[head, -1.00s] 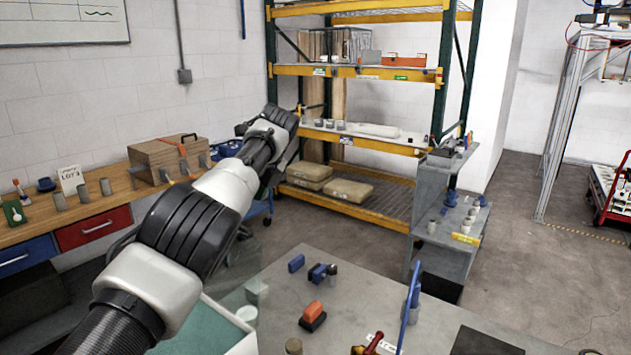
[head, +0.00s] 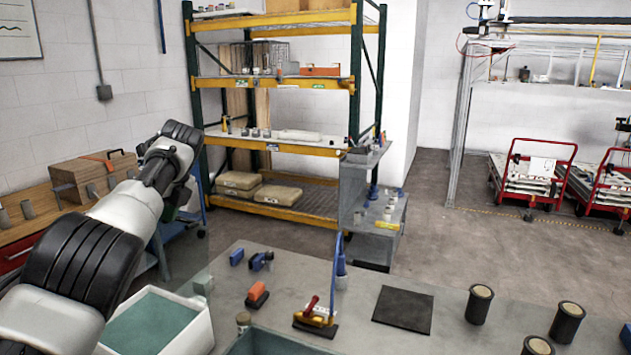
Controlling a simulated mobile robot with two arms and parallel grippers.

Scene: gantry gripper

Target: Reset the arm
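One arm of mine, white with black joints, comes in from the lower left in the head view and reaches up toward the shelving. It is my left arm. Its far end is a black and white joint near the wooden box, and no gripper fingers show there. My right arm and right gripper are not in the picture.
A grey table (head: 445,338) fills the front, with an orange-topped block (head: 257,294), a black mat (head: 403,309) and several dark cylinders (head: 480,304). A white bin (head: 195,330) stands at its left. Shelving (head: 300,84) stands behind; floor (head: 440,225) is open at right.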

